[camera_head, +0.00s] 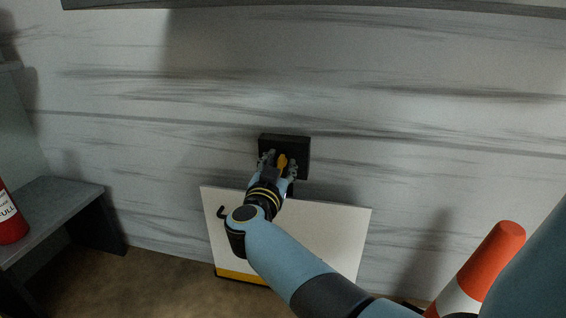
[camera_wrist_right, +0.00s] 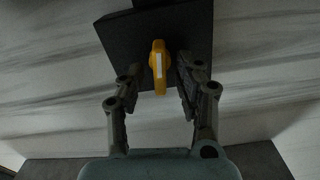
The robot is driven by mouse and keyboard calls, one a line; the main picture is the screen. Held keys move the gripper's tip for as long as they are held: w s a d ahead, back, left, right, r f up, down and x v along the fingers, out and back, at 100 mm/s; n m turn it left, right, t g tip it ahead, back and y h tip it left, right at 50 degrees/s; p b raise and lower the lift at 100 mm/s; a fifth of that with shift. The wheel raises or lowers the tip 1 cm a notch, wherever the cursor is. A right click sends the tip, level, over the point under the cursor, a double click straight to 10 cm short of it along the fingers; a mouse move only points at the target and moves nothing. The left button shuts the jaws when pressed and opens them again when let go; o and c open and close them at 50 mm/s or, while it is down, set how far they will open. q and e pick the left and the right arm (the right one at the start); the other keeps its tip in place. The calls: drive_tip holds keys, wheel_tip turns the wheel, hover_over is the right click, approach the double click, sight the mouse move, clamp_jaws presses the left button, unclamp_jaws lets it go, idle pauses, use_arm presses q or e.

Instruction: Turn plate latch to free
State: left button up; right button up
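The plate latch (camera_head: 282,162) is a small orange-yellow handle on a black block (camera_head: 284,138) fixed to the wall. In the right wrist view the latch (camera_wrist_right: 159,66) stands upright with a white stripe, against the dark block (camera_wrist_right: 120,38). My right gripper (camera_head: 279,163) is at the block with its fingers open on either side of the latch. In the right wrist view the gripper (camera_wrist_right: 157,82) shows gaps on both sides, and the right finger looks nearer to the latch. My left gripper is not in view.
A white panel (camera_head: 330,225) with a yellow lower edge stands below the block, partly hidden by my right arm. A black hook (camera_head: 221,212) shows on its left. A grey bench (camera_head: 60,205) with a red cylinder (camera_head: 10,222) is at left. An orange-white cone (camera_head: 497,250) stands at right.

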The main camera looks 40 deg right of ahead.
drive_tip(key=shift+w+d, duration=0.3)
drive_tip(key=shift+d, duration=0.05)
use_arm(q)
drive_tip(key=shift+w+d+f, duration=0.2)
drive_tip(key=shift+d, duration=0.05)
use_arm(e)
drive_tip(key=shift+r, duration=0.1)
drive_tip(key=shift+c, duration=0.2)
clamp_jaws()
